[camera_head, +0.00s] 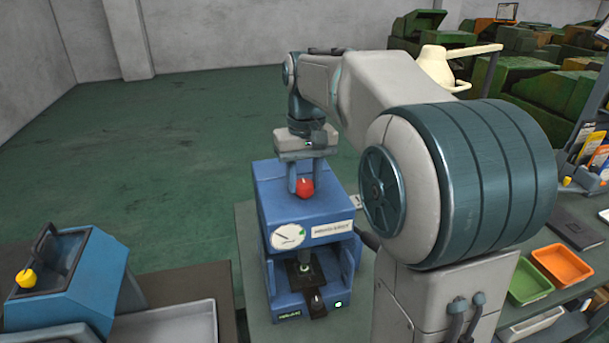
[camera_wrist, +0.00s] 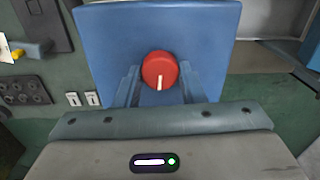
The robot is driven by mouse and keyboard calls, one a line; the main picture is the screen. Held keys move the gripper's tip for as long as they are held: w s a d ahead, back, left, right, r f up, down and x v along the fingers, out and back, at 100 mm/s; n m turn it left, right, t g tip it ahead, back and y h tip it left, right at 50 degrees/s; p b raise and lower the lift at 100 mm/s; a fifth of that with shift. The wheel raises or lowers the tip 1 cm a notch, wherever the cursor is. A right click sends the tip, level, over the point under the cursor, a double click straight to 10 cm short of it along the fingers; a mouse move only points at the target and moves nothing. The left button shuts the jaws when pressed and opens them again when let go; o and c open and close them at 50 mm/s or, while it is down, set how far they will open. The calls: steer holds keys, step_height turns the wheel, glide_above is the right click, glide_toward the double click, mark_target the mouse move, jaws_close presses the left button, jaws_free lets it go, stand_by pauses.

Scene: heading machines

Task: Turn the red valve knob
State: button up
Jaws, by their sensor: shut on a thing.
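The red valve knob (camera_head: 304,187) sits on top of the blue machine (camera_head: 274,217) in the head view. In the wrist view the round red knob (camera_wrist: 160,70) shows a white mark pointing down toward my gripper's body. My gripper (camera_head: 305,184) points down over the machine's top, one finger on each side of the knob. In the wrist view its two fingers (camera_wrist: 159,88) flank the knob and are shut on it. The fingertips' contact is partly hidden by the knob.
The blue machine has a round gauge (camera_head: 288,236) and an open bay in front. Another blue machine with a yellow knob (camera_head: 27,278) stands at left, beside a grey tray (camera_head: 170,328). Green (camera_head: 528,281) and orange (camera_head: 562,264) bins sit at right. Open green floor lies behind.

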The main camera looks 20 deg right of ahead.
mark_target(306, 182)
steer(key=shift+n, duration=0.7)
steer(key=o, duration=1)
step_height(306, 182, up, 14)
steer(key=shift+d, duration=0.2)
steer(key=shift+f, duration=0.1)
steer(key=s+f+m+t, duration=0.2)
steer(key=s+f+t, duration=0.1)
steer(key=s+f, duration=1.6)
step_height(306, 182, down, 3)
steer(key=shift+s+a+t, duration=0.25)
steer(key=shift+s+t, duration=0.1)
steer(key=shift+t, duration=0.05)
